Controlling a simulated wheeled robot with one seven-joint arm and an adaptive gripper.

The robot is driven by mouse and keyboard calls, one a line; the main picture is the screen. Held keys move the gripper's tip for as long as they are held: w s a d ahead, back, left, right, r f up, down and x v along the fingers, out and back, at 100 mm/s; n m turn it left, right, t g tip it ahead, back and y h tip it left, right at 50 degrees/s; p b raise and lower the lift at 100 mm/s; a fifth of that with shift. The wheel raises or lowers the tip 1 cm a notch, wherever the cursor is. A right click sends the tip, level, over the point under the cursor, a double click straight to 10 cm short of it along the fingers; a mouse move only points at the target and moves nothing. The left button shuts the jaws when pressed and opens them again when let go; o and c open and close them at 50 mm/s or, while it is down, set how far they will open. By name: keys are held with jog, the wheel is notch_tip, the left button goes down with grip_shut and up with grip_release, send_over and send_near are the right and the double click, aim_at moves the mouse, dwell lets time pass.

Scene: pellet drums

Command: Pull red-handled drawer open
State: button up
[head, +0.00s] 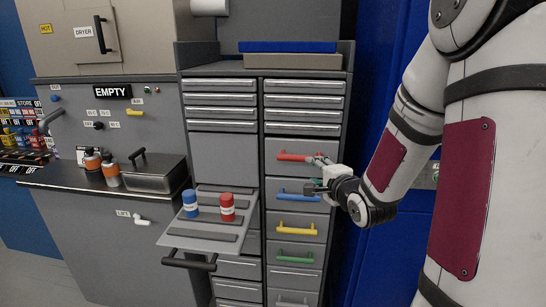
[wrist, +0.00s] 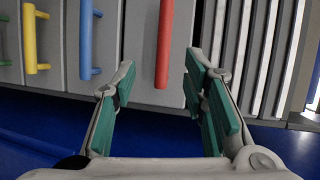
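The red handle (head: 292,157) is a bar on a grey drawer front (head: 275,146) in the right column of the cabinet, above the blue, yellow and green handles. That drawer looks shut, level with its neighbours. My gripper (head: 316,174) is at the right end of the red handle in the head view, partly covering that end. In the wrist view my gripper (wrist: 160,78) is open, with green pads on both fingers. The red handle (wrist: 164,42) lies across the gap between the fingertips, and I see no finger closed on it. Exact depth is unclear.
The blue handle (head: 297,197) is just below; it also shows in the wrist view (wrist: 86,40). A pulled-out shelf (head: 208,241) at left holds a blue drum (head: 190,204) and a red drum (head: 227,208). A blue wall (head: 371,90) stands right of the cabinet.

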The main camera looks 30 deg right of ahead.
aim_at(302, 159)
jog(key=shift+m+t, duration=0.3)
jog(key=shift+m, duration=0.1)
jog(key=x, duration=0.9)
jog(key=b+x, duration=0.1)
jog(key=x, duration=0.3)
jog(key=shift+w+d+f, duration=0.1)
jog(key=shift+w+d, duration=0.2)
jog(key=shift+d, duration=0.1)
grip_shut()
